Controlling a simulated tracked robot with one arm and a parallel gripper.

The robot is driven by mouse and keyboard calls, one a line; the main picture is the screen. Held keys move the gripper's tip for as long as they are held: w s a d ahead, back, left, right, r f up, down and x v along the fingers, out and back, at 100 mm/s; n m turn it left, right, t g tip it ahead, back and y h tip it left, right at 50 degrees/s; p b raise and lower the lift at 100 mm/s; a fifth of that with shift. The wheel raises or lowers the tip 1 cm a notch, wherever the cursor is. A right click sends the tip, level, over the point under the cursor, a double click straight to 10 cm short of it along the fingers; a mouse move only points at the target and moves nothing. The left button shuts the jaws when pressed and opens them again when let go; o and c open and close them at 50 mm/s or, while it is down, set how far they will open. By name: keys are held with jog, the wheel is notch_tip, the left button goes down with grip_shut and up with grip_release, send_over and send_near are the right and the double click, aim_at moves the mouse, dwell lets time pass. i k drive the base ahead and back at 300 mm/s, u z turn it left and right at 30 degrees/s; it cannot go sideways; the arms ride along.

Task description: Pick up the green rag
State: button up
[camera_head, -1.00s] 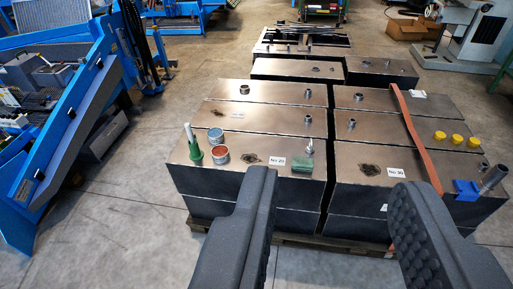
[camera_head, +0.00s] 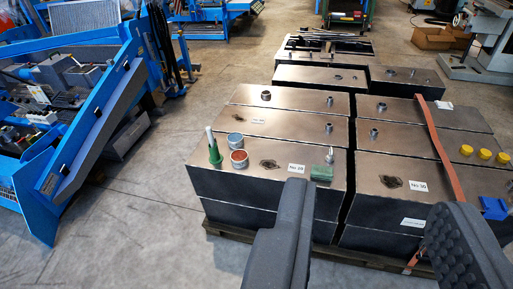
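The green rag (camera_head: 322,173) is a small folded dark green piece. It lies on the flat metal top of the front left box (camera_head: 215,173), near its front right corner, just right of a white label "No 29". My gripper (camera_head: 372,235) is open, its two dark padded fingers wide apart at the bottom of the view. The fingers are nearer the camera than the rag and do not touch it. The left finger's tip shows just below and left of the rag. Nothing is between the fingers but the view of the boxes.
Near the rag stand a metal fitting (camera_head: 329,156), two small cans (camera_head: 238,158) and a green bottle (camera_head: 215,152). An orange strap (camera_head: 437,150), yellow caps (camera_head: 484,154) and a blue piece (camera_head: 493,208) are on the right boxes. Open floor (camera_head: 120,225) lies at left.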

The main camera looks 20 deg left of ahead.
aim_at(322, 172)
jog(key=k, duration=0.55)
jog(key=u, duration=0.1)
jog(key=i, duration=1.75)
jog(key=z, duration=0.75)
jog(key=i, duration=0.35)
jog(key=z, duration=0.4)
